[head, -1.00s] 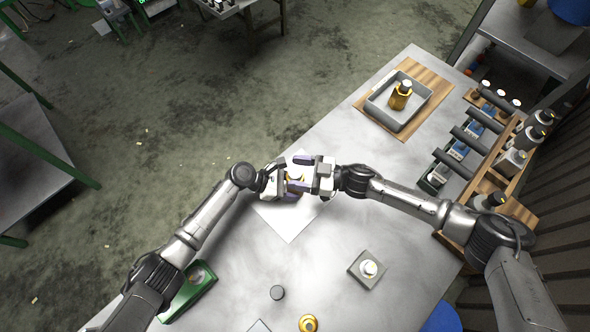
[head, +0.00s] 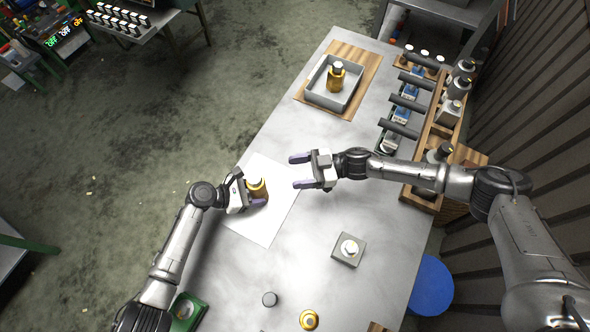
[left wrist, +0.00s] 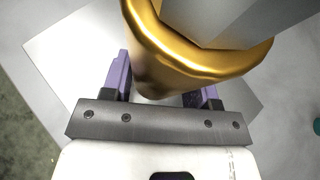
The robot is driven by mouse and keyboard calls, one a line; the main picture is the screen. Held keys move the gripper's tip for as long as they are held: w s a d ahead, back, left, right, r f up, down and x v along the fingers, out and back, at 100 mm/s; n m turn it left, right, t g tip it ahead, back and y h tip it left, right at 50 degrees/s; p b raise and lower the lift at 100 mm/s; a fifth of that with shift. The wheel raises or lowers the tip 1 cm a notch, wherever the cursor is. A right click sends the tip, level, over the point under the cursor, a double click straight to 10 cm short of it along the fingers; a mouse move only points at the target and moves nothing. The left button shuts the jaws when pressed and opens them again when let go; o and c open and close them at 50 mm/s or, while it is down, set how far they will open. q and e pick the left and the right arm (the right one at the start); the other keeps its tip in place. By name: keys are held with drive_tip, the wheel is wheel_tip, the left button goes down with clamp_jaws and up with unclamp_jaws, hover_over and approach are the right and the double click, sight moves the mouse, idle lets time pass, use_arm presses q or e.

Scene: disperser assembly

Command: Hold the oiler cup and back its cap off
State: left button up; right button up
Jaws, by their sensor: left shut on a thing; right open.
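The oiler cup (head: 258,192) is brass-coloured, and its grey cap (head: 257,182) sits on top. My left gripper (head: 256,199) is shut around the cup's body over a white sheet. In the left wrist view the cup's gold rim (left wrist: 190,70) is close up between the purple fingers, with the grey, flat-sided cap (left wrist: 235,22) above it. Whether the cap is loosened cannot be seen. My right gripper (head: 301,171) is open and empty, to the right of the cup and apart from it, with its fingers pointing towards it.
A grey tray (head: 312,93) on a wooden board holds another brass-coloured item. A grey block with a white-topped piece (head: 349,248), a small dark cylinder (head: 270,299) and a gold ring-like part (head: 309,319) stand nearer. A rack of bottles (head: 440,130) lines the right edge.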

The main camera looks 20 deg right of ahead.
drive_tip(key=shift+a, duration=0.1)
drive_tip(key=m+t+h, duration=0.5)
drive_tip(key=m+t, duration=0.2)
drive_tip(key=t, duration=0.3)
approach(254, 178)
drive_tip(key=x, duration=1)
drive_tip(key=shift+c, duration=0.2)
drive_tip(key=c, duration=0.9)
